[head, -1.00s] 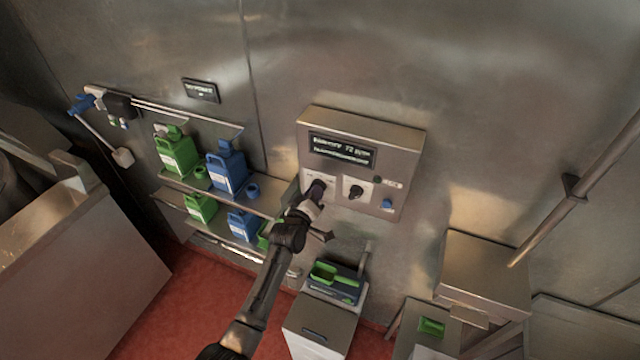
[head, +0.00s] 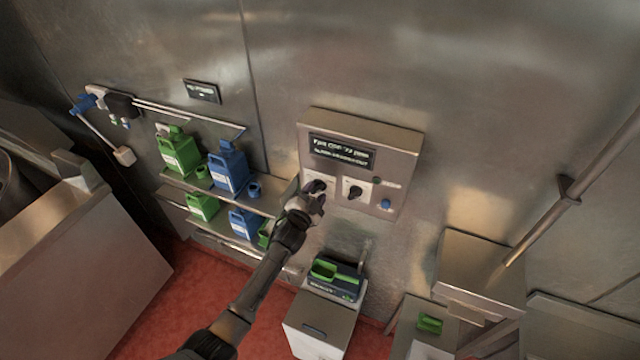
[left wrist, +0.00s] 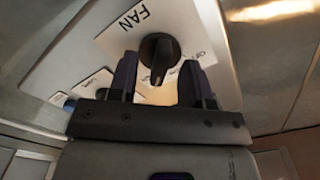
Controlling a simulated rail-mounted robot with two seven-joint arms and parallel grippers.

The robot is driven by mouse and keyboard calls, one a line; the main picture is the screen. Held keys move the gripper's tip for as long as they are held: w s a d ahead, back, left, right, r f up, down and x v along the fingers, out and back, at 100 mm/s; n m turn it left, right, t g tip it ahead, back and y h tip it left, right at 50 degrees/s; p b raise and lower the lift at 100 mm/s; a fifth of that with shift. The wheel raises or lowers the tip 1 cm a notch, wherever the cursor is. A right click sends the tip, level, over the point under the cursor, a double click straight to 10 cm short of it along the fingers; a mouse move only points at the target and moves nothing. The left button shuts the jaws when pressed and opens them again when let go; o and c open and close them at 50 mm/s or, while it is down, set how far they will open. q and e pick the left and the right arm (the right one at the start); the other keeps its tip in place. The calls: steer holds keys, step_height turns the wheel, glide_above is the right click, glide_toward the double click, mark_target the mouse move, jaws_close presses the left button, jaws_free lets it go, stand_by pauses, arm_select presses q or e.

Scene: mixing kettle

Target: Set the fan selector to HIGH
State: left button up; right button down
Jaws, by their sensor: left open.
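The fan selector is a round black knob (left wrist: 159,56) on a white plate (left wrist: 128,32) marked FAN in the left wrist view. My left gripper (left wrist: 158,82) is open, with one dark finger on each side of the knob's lower part. I cannot tell whether the fingers touch it. In the head view the control box (head: 402,160) hangs on the wall, and my left gripper (head: 314,194) is at its left-hand knob, partly hiding it. My right gripper is out of view.
A second black knob (head: 355,191) and a blue button (head: 386,203) sit to the right on the box. Shelves with green (head: 178,153) and blue jugs (head: 228,168) are at the left. A bin with a green-topped case (head: 335,278) stands below.

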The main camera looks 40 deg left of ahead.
arm_select(q)
steer(key=shift+s+d+r+p, duration=0.1)
steer(key=shift+s+d+p, duration=0.05)
steer(key=shift+s+p, duration=0.3)
steer(key=p+v, duration=0.1)
steer(key=v, duration=0.5)
stand_by(0.5)
